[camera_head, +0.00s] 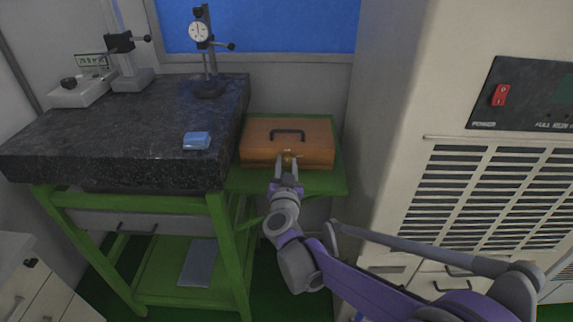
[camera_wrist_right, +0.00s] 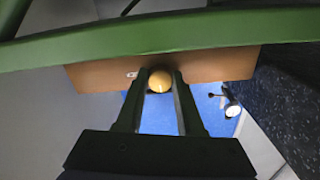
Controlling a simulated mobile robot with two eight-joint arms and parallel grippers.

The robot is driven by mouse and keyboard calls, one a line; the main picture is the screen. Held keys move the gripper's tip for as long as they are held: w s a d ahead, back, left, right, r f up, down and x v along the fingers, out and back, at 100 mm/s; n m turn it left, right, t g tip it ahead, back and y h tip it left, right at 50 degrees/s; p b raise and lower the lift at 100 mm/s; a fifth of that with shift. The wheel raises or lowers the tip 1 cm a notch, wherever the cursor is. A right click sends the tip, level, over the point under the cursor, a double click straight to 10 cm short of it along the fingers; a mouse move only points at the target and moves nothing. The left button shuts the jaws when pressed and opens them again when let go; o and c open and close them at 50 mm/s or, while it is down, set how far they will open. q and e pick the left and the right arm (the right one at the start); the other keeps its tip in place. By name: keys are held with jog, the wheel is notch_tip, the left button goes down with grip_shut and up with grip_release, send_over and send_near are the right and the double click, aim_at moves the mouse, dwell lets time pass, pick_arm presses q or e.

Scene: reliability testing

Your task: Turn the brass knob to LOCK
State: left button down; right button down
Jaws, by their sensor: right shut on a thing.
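A brown wooden case (camera_head: 313,139) with a dark handle on its lid sits on the green side shelf. It also shows in the right wrist view (camera_wrist_right: 215,66). The round brass knob (camera_head: 289,157) is on the front face of the case. In the right wrist view the knob (camera_wrist_right: 160,81) sits between the fingertips of my right gripper (camera_wrist_right: 160,80). My right gripper (camera_head: 287,164) is shut on the knob from the front. The lettering around the knob is too small to read. My left gripper is in neither view.
A dark granite table (camera_head: 120,125) on a green frame stands left of the case. It holds a dial gauge stand (camera_head: 208,60) and a blue block (camera_head: 197,140). A tall beige cabinet (camera_head: 400,90) with vents stands close on the right. The green shelf (camera_head: 270,184) has a narrow bare front strip.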

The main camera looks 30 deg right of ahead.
jog(key=shift+m, duration=0.3)
jog(key=m, duration=0.3)
jog(key=shift+m, duration=0.4)
jog(key=m, duration=0.9)
jog(key=shift+p, duration=0.4)
jog(key=shift+m, duration=2.2)
jog(key=c, duration=0.5)
grip_release()
